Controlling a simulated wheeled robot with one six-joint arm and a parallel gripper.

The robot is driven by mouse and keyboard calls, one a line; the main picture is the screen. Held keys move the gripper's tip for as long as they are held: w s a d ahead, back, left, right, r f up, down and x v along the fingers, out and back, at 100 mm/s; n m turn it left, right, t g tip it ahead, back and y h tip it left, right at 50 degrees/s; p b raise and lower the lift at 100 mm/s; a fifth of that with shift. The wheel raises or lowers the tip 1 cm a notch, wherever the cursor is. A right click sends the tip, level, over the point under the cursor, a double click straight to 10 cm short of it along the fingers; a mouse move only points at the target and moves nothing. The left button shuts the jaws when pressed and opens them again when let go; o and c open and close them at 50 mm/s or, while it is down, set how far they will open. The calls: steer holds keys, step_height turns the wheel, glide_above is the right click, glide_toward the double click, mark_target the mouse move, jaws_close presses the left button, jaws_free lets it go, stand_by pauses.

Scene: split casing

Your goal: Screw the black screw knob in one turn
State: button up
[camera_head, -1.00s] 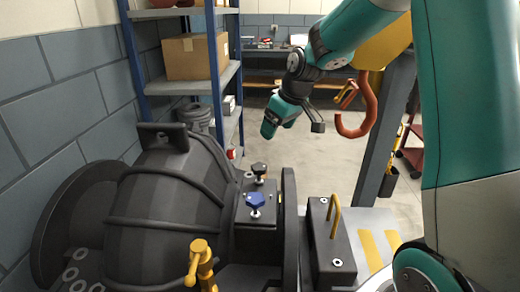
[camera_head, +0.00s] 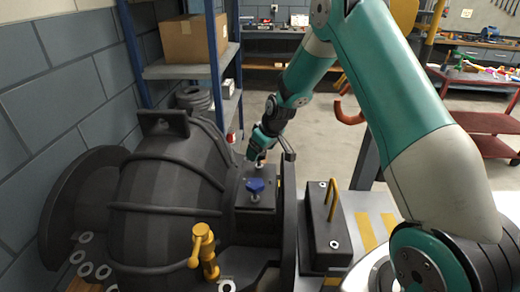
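The black screw knob is hidden behind my gripper (camera_head: 258,155) in the head view; only a bit of its pale stem (camera_head: 260,166) shows under the fingers. My gripper points down over it at the back of the small block (camera_head: 241,190) on the casing. I cannot tell whether the fingers are shut on the knob. The dark split casing (camera_head: 165,205) fills the lower left.
A yellow valve handle (camera_head: 204,250) stands at the casing's front. A dark block with a yellow handle (camera_head: 320,225) is to the right, beyond the upright flange (camera_head: 288,215). A shelf with a cardboard box (camera_head: 193,38) and an orange hook (camera_head: 347,108) are behind.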

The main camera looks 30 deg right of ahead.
steer(key=shift+w+f, duration=0.1)
steer(key=shift+f, duration=0.25)
steer(key=c, duration=0.9)
steer(key=shift+m+h, duration=0.3)
steer(key=shift+m, duration=0.5)
steer(key=o, duration=0.9)
